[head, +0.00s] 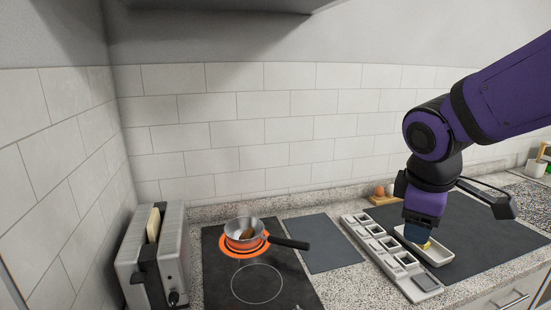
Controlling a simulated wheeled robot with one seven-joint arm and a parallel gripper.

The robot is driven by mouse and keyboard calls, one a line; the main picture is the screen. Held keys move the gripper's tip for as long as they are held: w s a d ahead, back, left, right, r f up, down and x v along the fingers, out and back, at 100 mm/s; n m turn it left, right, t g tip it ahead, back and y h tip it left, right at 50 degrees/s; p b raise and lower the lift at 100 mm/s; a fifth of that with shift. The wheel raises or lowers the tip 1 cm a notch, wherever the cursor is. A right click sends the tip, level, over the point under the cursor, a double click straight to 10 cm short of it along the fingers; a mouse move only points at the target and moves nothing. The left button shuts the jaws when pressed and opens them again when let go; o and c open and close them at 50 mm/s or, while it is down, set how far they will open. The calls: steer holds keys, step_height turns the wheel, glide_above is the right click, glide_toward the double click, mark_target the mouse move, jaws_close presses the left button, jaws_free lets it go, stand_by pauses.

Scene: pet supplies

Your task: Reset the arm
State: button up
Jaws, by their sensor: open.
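My gripper (418,232) hangs from my purple arm at the right, pointing down over a white rectangular dish (440,256). A small blue and yellow item (425,244) shows at the fingertips, at or in the dish. I cannot tell whether the fingertips touch it. The fingers are small in this view and partly hidden by the wrist, and the gripper is open.
A grey tray with several compartments (425,282) lies left of the dish. A saucepan (243,231) sits on the lit hob, its handle pointing right. A toaster (178,250) stands at the left. Brown eggs (380,190) sit behind the arm. A grey mat (322,244) is clear.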

steer(key=s+d+r+m+t+y, duration=0.1)
steer(key=s+d+r+m, duration=0.1)
steer(key=s+m, duration=0.3)
steer(key=s+d+r+m+t+y, duration=0.1)
steer(key=s+d+r+m, duration=0.2)
steer(key=s+r+m, duration=0.1)
steer(key=shift+s+d+r+m, duration=0.3)
steer(key=shift+s+m, duration=0.6)
steer(key=shift+s, duration=0.3)
